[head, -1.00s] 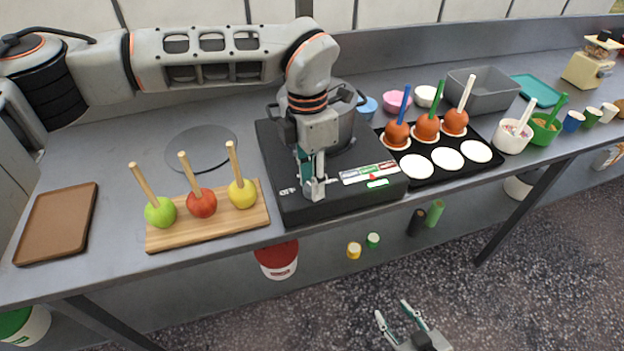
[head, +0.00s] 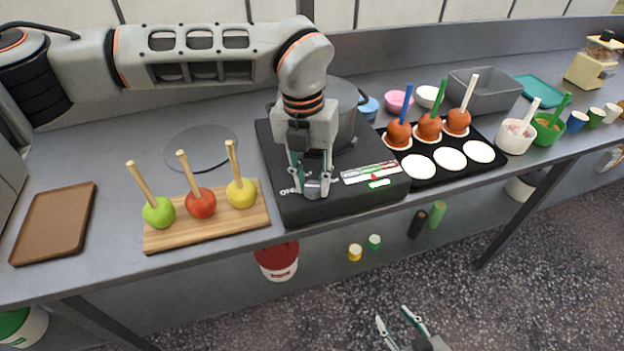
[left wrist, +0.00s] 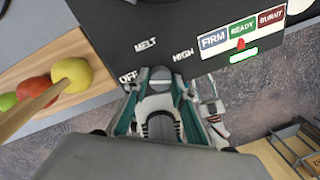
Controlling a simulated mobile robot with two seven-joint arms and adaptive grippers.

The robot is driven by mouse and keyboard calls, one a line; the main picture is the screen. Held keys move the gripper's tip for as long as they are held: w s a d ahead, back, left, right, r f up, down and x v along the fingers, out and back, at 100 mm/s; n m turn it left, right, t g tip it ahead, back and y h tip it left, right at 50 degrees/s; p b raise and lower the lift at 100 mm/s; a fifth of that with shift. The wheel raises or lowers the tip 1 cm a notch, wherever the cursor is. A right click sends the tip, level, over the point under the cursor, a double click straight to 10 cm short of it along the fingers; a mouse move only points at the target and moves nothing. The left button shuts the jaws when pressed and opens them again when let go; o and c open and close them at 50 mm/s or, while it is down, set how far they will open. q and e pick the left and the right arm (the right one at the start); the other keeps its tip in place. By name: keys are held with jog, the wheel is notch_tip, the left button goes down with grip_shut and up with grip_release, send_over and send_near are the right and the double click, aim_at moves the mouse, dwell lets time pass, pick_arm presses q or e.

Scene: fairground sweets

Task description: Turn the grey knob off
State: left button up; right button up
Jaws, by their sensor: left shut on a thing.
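The black cooker (head: 290,211) stands on the counter with a pot (head: 345,115) on top. Its grey knob (left wrist: 160,74) shows between my left fingers in the left wrist view, with OFF, MELT and HIGH printed around it. My left gripper (head: 312,188) points down at the cooker's front and is shut on the knob; in the left wrist view its fingertips (left wrist: 158,85) lie on both sides of it. The knob's pointer is hard to make out. My right gripper (head: 396,318) is low over the floor, open and empty.
A board (head: 225,221) with three apples on sticks lies left of the cooker. A black tray (head: 428,172) with coated apples is close on its right. A lit green light (head: 380,184) sits below the FIRM, READY, BURNT scale. Open floor lies in front.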

aim_at(307, 185)
pick_arm(q)
jog(key=shift+r+n, duration=0.1)
jog(key=shift+n, duration=0.3)
jog(key=o, duration=1.1)
jog(key=r, duration=0.8)
jog(key=a+r, duration=0.1)
jog(key=r, duration=0.3)
jog(key=shift+w, duration=0.1)
jog(key=shift+f, duration=0.1)
